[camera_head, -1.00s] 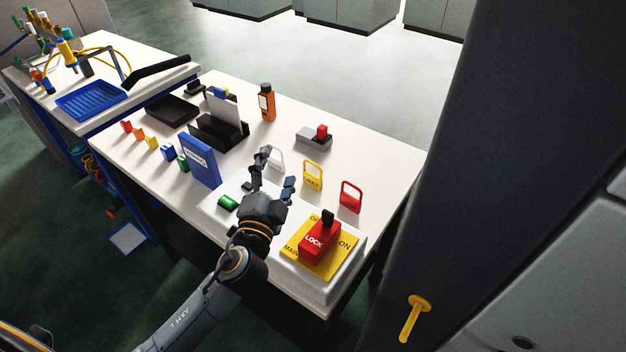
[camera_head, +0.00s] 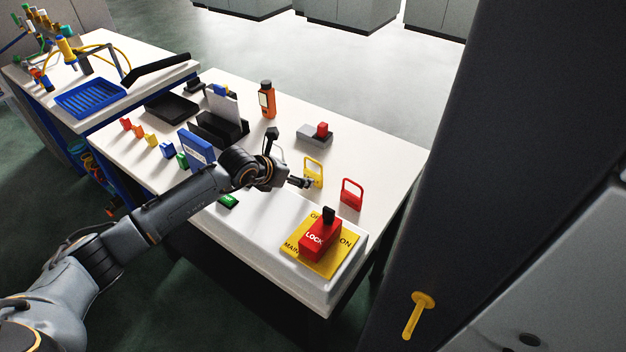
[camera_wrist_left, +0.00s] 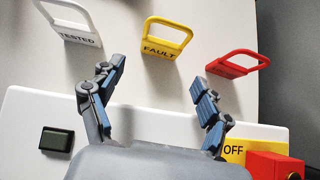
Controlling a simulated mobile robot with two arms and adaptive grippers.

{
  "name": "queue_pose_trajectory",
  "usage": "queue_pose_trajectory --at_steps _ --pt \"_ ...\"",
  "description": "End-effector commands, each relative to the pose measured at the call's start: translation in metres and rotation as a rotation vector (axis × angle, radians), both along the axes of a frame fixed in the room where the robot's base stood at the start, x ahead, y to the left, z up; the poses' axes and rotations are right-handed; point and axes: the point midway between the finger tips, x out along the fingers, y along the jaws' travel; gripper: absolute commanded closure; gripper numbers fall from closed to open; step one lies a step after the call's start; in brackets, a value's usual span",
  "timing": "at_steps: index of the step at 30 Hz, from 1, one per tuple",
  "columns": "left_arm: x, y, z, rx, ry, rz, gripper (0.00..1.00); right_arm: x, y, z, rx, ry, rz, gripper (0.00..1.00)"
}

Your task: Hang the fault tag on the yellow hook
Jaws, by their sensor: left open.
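The yellow fault tag (camera_head: 314,184) stands on the white table, with its handle loop up. In the left wrist view the tag (camera_wrist_left: 161,49) reads FAULT and stands beyond the fingertips. My left gripper (camera_head: 301,182) is near the tag in the head view. The gripper (camera_wrist_left: 157,75) is open and empty in the wrist view, its fingers spread to either side below the tag, apart from it. The yellow hook (camera_head: 417,312) is on the dark panel at lower right and is bare. My right gripper is not in view.
A red tag (camera_head: 352,195) stands right of the fault tag; a white TESTED tag (camera_wrist_left: 72,25) stands left. A white housing with a red lock block (camera_head: 318,240) is in front. A blue binder (camera_head: 196,148) is partly behind my arm. A grey box (camera_head: 314,137) lies behind.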

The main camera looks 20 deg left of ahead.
Motion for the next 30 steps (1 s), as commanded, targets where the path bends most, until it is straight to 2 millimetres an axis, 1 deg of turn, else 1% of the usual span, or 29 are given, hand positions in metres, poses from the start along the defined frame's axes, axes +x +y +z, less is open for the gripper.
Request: queue_pose_trajectory --at_steps 1,7,12,15,21,30 --pt "0.005 -0.003 -0.010 0.000 -0.001 0.000 0.23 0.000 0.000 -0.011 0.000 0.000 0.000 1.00" --pt "0.025 -0.012 -0.033 -0.004 -0.001 -0.001 0.23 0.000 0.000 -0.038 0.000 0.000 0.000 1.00" --pt "0.041 -0.019 -0.048 -0.004 -0.003 -0.002 0.23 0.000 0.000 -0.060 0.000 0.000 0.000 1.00" --pt "0.047 -0.022 -0.053 -0.004 -0.003 -0.002 0.23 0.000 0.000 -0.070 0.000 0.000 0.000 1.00" --pt "0.054 -0.025 -0.057 -0.004 -0.002 -0.002 0.23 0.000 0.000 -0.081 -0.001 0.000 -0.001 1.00" --pt "0.055 -0.025 -0.056 -0.003 -0.001 -0.002 0.23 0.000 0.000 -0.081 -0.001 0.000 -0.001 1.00"
